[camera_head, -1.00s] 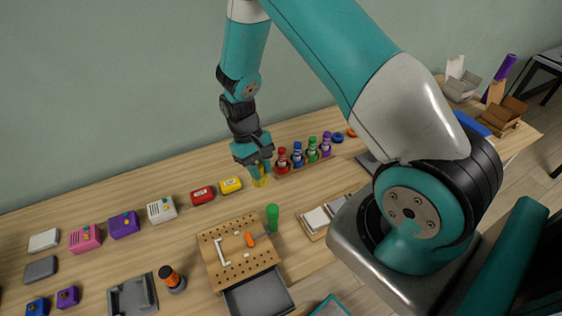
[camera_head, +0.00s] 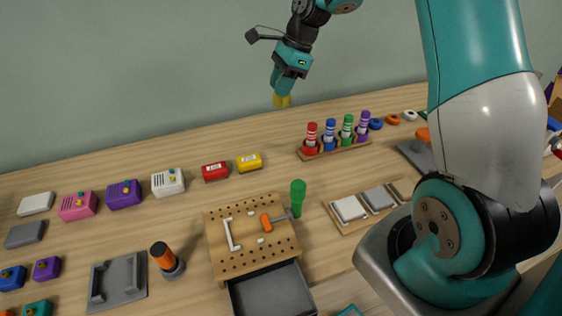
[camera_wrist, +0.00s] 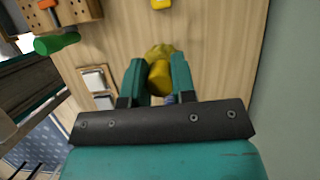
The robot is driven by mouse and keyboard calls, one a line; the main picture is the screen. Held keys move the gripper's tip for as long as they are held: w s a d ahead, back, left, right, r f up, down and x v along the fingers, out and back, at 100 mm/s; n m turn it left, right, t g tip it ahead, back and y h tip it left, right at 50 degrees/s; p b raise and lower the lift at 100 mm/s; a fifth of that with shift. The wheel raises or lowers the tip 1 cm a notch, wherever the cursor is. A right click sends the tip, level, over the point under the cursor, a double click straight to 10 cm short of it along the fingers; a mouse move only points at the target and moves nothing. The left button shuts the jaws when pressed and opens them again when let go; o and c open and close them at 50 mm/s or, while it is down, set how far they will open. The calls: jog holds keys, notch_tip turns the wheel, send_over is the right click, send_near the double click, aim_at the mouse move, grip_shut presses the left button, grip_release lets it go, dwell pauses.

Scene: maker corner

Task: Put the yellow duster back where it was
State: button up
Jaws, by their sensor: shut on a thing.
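My gripper (camera_head: 284,88) is shut on the yellow duster (camera_head: 282,101) and holds it above the back part of the table, near the wall. In the wrist view the duster (camera_wrist: 159,76) sits between the two teal fingers of my gripper (camera_wrist: 160,82), with its yellow head pointing away from the palm. In the head view the fingers hide most of the duster, and only its lower end shows. It appears clear of the table top.
A rack (camera_head: 338,147) with red, blue, green and purple bottles stands right of my gripper. Below are a yellow box (camera_head: 249,162), a red box (camera_head: 215,171), a pegboard (camera_head: 247,238) and a green upright object (camera_head: 298,197). The table's back strip (camera_head: 190,147) is clear.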

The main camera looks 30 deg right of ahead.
notch_tip(320, 180, down, 19)
jog(key=shift+f+p, duration=0.15)
jog(key=shift+p, duration=0.35)
jog(key=shift+f, duration=0.1)
jog(key=o, duration=0.9)
